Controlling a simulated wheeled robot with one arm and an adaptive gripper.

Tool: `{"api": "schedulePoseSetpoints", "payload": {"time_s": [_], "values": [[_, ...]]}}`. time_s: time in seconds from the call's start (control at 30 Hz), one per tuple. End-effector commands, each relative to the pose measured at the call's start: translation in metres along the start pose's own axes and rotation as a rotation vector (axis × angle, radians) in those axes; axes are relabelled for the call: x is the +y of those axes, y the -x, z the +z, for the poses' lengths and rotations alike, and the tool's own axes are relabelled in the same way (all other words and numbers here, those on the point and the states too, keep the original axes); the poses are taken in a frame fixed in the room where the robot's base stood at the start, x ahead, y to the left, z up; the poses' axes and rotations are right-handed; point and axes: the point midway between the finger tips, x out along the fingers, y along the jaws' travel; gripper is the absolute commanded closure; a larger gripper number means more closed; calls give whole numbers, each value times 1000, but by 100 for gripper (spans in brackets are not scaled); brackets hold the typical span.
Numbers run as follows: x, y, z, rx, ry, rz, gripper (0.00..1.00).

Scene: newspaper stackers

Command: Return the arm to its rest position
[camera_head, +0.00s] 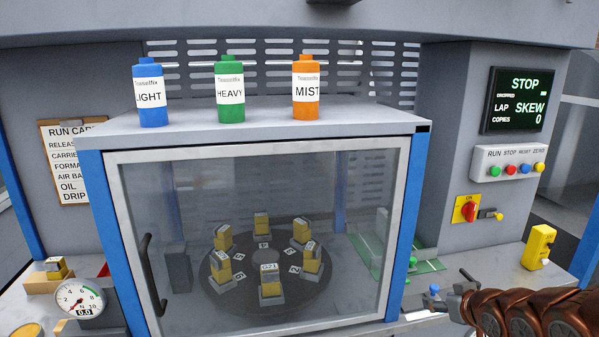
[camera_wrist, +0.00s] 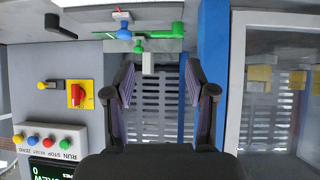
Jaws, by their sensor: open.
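My arm (camera_head: 525,312) enters the head view at the lower right as brown, rounded links. My gripper (camera_head: 465,284) is at its left end, just right of the glass-fronted cabinet (camera_head: 408,240). In the wrist view, which looks upside down, my gripper (camera_wrist: 163,82) has its two dark fingers spread apart. Nothing is held between them. A slatted grey panel (camera_wrist: 155,120) shows behind the gap, with a blue post (camera_wrist: 212,60) beside it.
Blue (camera_head: 152,92), green (camera_head: 230,88) and orange (camera_head: 306,88) bottles stand on the cabinet. Inside, a dark turntable (camera_head: 245,285) carries several yellow-and-grey blocks. A button panel (camera_head: 510,162), red switch (camera_head: 469,210) and yellow block (camera_head: 538,246) are at right. A gauge (camera_head: 80,298) stands lower left.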

Motion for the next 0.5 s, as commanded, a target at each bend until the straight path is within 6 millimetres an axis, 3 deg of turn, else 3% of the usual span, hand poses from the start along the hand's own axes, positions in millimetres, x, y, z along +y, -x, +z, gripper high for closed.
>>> {"api": "schedulePoseSetpoints", "payload": {"time_s": [0.27,0.5], "values": [[-29,34,42,-274,12,66,44],[-70,101,97,-584,-22,115,44]]}}
